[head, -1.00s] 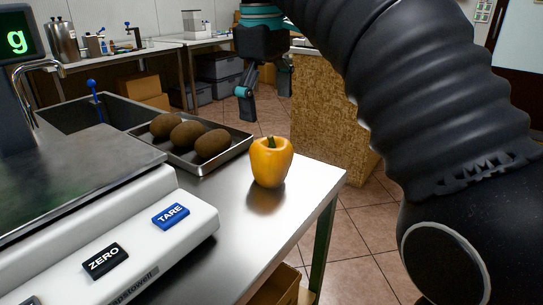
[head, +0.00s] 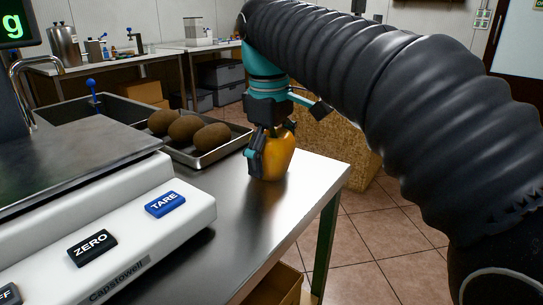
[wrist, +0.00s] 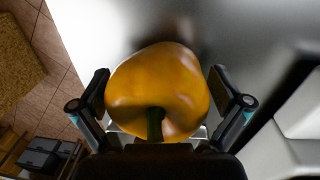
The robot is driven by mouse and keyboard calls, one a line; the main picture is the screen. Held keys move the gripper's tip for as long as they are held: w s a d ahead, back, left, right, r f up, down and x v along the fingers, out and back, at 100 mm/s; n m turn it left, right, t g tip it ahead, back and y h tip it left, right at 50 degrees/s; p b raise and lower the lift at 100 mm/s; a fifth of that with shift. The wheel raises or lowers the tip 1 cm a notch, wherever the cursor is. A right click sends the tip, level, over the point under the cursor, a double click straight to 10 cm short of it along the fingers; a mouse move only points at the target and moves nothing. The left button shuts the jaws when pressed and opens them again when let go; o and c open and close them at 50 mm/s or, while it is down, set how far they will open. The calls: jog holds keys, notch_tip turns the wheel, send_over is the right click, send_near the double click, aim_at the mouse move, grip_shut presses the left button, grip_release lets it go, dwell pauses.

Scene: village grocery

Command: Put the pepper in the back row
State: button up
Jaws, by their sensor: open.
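The yellow-orange pepper (head: 277,158) stands upright on the steel counter (head: 235,215), near its right edge. My gripper (head: 268,158) is over it from above, open, with one finger in front of the pepper's left side in the head view. In the wrist view the pepper (wrist: 157,92) fills the space between my two fingers (wrist: 160,105), its green stem toward me. The fingers are on either side of it, not closed on it. A metal tray (head: 213,154) holds brown potato-like items (head: 186,128) in a line behind and left of the pepper.
A white scale (head: 135,215) with ZERO and TARE buttons fills the front left. A sink (head: 60,118) with a tap lies behind it. The counter is bare between scale and pepper. A chipboard-like block (head: 335,145) stands beyond the counter.

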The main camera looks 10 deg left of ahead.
jog(key=shift+f, duration=0.25)
jog(key=c, duration=1.2)
